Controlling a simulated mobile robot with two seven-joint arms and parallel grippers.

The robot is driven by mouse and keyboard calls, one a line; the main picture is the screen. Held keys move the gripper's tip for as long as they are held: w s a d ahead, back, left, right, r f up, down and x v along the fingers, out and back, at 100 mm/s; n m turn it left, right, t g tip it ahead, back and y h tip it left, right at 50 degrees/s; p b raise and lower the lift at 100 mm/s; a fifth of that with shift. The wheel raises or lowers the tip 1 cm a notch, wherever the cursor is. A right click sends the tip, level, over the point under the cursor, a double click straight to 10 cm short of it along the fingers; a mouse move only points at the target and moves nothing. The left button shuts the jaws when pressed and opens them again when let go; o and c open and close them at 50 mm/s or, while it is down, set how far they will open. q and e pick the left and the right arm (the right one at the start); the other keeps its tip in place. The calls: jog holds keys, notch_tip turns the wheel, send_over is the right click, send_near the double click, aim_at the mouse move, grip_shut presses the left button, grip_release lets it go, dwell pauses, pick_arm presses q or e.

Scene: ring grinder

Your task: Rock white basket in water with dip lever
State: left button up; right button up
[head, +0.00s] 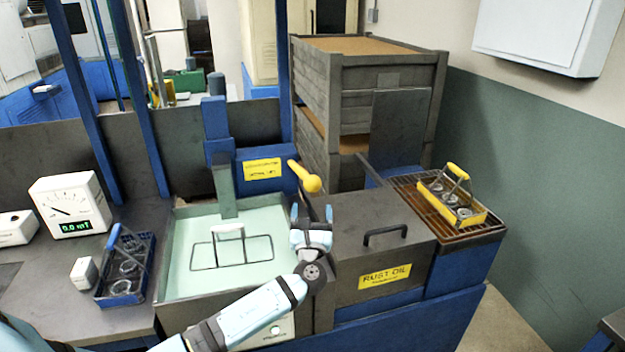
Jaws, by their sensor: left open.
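The white basket (229,231) sits in the tank of pale green water (184,275). Its white handle and dark wire rim show at the surface; its lower part is hidden under the water. The dip lever (308,181) has a yellow knob and sticks out from the blue lift housing (247,187) behind the tank. My left gripper (312,212) is open and empty at the tank's right edge. Its fingers point up the picture, just below the yellow knob and seemingly apart from it. My right gripper is not in view.
A dark rust oil box (370,225) with a lidded handle stands right of the tank. A yellow basket (452,205) of rings is on a rack beyond it. A blue basket (126,270) of rings and a dial meter (70,205) stand left. Stacked crates (340,100) rise behind.

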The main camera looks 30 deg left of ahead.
aim_at(312, 191)
pick_arm(q)
jog(key=p+x, duration=0.1)
jog(key=x, duration=0.7)
jog(key=shift+r, duration=0.1)
jog(key=shift+w+a+r, duration=0.15)
jog(key=shift+w+a, duration=0.2)
jog(key=shift+w, duration=0.1)
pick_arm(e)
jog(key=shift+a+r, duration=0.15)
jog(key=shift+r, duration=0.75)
